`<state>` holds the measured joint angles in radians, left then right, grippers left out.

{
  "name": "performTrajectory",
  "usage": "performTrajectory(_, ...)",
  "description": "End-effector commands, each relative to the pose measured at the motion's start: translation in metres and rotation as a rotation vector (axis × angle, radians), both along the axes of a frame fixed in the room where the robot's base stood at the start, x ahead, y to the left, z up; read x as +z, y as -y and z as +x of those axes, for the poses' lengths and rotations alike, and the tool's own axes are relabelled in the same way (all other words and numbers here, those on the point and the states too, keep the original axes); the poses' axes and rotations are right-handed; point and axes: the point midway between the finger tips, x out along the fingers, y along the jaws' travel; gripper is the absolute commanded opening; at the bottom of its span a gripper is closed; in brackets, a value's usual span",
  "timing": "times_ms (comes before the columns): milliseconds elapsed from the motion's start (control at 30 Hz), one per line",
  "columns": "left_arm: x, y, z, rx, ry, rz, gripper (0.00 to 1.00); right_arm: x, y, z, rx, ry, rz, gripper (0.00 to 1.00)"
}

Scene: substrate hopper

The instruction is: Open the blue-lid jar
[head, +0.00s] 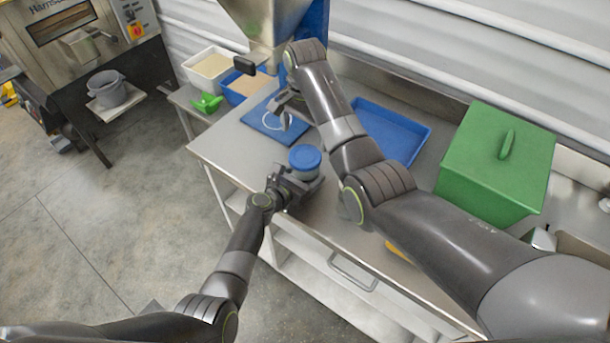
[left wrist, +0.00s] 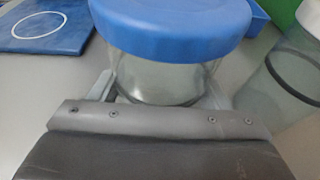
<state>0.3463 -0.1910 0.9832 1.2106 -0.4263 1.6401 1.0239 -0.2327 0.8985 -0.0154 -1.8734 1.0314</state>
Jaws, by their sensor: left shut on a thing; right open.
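The jar (head: 304,172) stands upright on the metal counter with its blue lid (head: 305,156) on. It is clear glass in the left wrist view (left wrist: 165,76), where the lid (left wrist: 175,25) covers its top. My left gripper (head: 300,184) is shut around the jar's body below the lid, one finger on each side. My right gripper (head: 284,104) is open and empty, above and behind the jar, over the blue mat (head: 262,133) with a white ring. The jar's underside is hidden by my left gripper.
A second glass vessel (left wrist: 285,75) stands right of the jar in the left wrist view. A blue tray (head: 400,133) and a large green lidded bin (head: 497,160) are on the right. A white tub (head: 208,66), a green scoop (head: 207,103) and the hopper (head: 268,22) are at the back.

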Motion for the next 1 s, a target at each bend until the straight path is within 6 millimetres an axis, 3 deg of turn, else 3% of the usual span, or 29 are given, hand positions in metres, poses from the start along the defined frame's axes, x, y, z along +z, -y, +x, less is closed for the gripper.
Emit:
performTrajectory(33,-0.0001,-0.0001,-0.0001,0.0,0.0,0.0,0.39,0.0,0.0,0.0,0.0,0.0,0.0,0.95)
performTrajectory(300,-0.0002,-0.0002,-0.0001,0.0,0.0,0.0,0.06,0.0,0.0,0.0,-0.037,0.0,0.0,0.95)
performTrajectory(467,-0.0003,-0.0002,-0.0001,0.0,0.0,0.0,0.06,0.0,0.0,0.0,-0.198,0.0,0.0,0.95)
performTrajectory(1000,-0.0004,-0.0002,-0.0001,0.0,-0.001,0.001,0.06,0.0,-0.0001,0.0001,-1.076,0.0,0.0,0.95)
